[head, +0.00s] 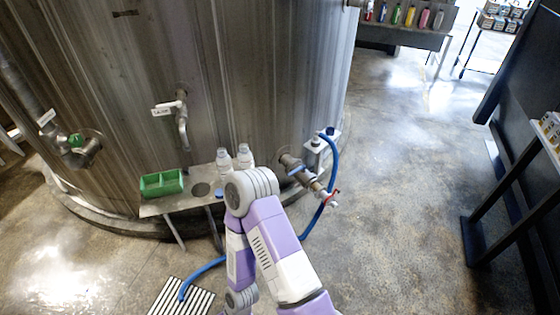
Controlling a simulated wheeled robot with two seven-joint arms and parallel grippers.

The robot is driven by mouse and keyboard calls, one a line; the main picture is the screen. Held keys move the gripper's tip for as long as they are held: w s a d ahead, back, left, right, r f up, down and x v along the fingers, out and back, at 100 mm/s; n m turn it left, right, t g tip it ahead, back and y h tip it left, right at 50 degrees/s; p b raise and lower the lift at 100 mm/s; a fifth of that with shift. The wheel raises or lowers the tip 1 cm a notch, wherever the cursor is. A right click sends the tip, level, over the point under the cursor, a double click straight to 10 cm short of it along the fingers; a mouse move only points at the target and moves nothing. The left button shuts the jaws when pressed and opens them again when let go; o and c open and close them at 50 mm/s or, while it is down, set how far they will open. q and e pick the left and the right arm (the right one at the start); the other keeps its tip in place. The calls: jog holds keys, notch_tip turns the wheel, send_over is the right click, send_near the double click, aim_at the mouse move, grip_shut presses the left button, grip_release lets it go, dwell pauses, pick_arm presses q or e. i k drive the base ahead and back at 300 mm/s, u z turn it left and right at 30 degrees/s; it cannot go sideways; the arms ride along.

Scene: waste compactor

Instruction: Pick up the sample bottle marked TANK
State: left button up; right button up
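Two pale bottles with light caps, a left one (224,161) and a right one (244,156), stand side by side on a small metal shelf (160,207) against the big steel tank (250,70). Their lower parts are partly hidden by my purple and white arm, and no marking on them is readable. I cannot tell which one is marked TANK. That arm rises from the bottom and bends just in front of the shelf, with its lower link pointing down out of the frame. Neither gripper is visible.
A green tray (161,183) sits at the shelf's left. A tap (182,125) hangs above it. A valve with a red handle (330,197) and a blue hose (334,165) are right of the bottles. A floor grate (182,298) lies below.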

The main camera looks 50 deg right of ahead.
aim_at(245, 159)
jog(key=z, duration=0.85)
jog(key=i, duration=0.45)
jog(key=u, duration=0.35)
